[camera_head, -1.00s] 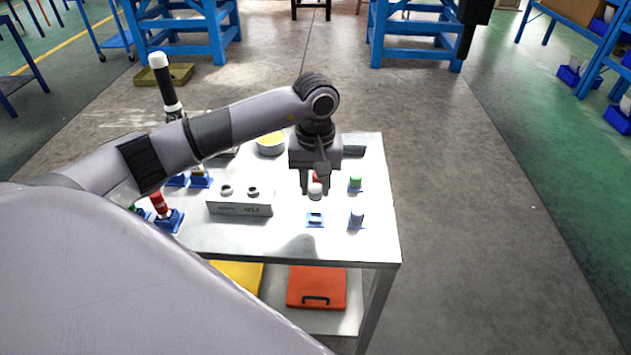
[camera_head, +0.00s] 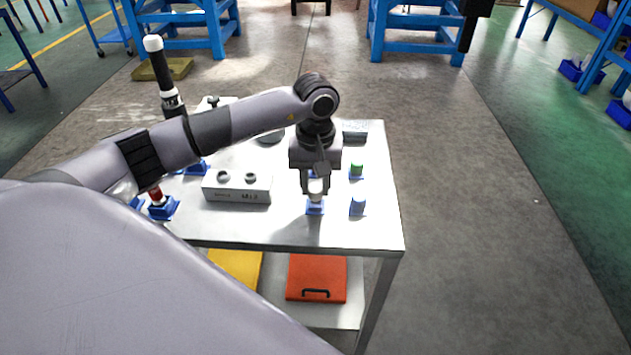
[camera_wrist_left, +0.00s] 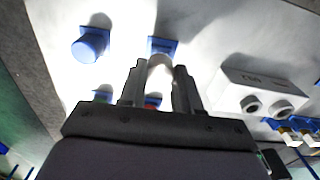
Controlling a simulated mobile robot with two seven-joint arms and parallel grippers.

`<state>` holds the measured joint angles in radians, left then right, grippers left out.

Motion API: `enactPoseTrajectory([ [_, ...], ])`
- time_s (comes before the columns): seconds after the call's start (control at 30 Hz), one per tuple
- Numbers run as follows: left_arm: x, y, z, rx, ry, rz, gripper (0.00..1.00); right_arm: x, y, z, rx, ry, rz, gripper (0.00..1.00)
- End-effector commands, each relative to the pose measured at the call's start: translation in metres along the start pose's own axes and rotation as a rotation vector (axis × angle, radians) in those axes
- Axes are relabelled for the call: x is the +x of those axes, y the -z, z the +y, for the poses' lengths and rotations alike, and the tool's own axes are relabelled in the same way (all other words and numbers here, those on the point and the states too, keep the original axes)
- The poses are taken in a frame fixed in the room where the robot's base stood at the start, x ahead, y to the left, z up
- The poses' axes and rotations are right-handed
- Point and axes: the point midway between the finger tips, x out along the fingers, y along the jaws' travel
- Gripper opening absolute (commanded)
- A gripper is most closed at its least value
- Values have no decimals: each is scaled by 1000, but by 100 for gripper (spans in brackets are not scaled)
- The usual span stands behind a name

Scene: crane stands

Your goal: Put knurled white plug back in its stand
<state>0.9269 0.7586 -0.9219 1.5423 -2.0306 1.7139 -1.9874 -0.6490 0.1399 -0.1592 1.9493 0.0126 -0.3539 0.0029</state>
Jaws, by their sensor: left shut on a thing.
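The white plug (camera_head: 316,196) is held between the fingers of my left gripper (camera_head: 315,184). The plug also shows between the fingertips in the left wrist view (camera_wrist_left: 159,74). In the head view its lower end is at a small blue stand (camera_head: 315,209) near the table's front edge. In the left wrist view this stand (camera_wrist_left: 163,46) lies just beyond the plug. I cannot tell whether the plug is seated in the stand or just above it. The knurling is too small to make out. My right gripper is not in view.
A blue plug (camera_head: 357,206) stands to the right, with a green plug (camera_head: 356,169) behind it. A grey block with two round sockets (camera_head: 237,188) is to the left. A red-topped plug in a blue stand (camera_head: 162,208) is further left.

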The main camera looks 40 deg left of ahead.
Motion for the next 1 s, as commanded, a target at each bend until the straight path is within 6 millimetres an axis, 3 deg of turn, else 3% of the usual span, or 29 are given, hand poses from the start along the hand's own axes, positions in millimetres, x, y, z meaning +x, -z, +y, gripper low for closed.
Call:
enactPoseTrajectory([
  [0.57,21,0,0,0,-1,0,0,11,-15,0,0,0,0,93],
  [0.6,19,0,0,0,-1,1,42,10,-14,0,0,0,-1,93],
  [0.67,18,0,0,0,-1,0,62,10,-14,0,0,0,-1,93],
  [1.0,19,0,0,0,0,0,62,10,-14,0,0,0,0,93],
])
